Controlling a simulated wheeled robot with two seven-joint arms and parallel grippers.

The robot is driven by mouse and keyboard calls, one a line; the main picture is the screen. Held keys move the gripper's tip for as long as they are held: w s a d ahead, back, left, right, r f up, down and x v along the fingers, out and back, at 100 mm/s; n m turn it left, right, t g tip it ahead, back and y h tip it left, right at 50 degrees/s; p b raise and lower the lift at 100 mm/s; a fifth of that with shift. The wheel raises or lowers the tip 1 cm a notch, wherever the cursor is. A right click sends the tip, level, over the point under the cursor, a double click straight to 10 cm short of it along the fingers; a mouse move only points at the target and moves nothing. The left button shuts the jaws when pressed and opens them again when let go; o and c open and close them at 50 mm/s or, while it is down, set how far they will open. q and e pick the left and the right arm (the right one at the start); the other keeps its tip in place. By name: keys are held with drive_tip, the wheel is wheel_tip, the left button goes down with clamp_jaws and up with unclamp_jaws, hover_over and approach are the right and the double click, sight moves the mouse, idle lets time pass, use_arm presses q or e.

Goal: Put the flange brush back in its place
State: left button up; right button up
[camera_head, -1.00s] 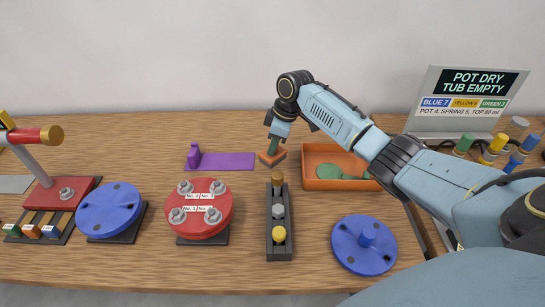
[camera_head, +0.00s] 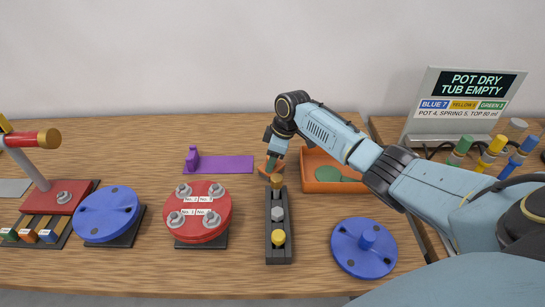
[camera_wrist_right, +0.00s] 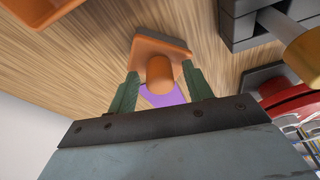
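What I take to be the flange brush is an orange block with a round orange handle knob, best seen in the right wrist view (camera_wrist_right: 160,72). In the head view the brush (camera_head: 263,168) is mostly hidden behind my right gripper (camera_head: 270,160), low over or on the table. My left gripper is out of view.
An orange tray (camera_head: 320,186) with green discs stands just right of the gripper. A dark rack (camera_head: 278,255) with several knobs stands in front. A red bolted flange (camera_head: 203,228), blue flanges (camera_head: 108,212) (camera_head: 350,262) and a red-handled tool (camera_head: 30,139) are around. A sign stands at the back right.

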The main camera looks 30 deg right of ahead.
drive_tip(key=p+v, duration=0.1)
drive_tip(key=v, duration=1.1)
drive_tip(key=shift+a+r, duration=0.1)
drive_tip(key=shift+r, duration=0.1)
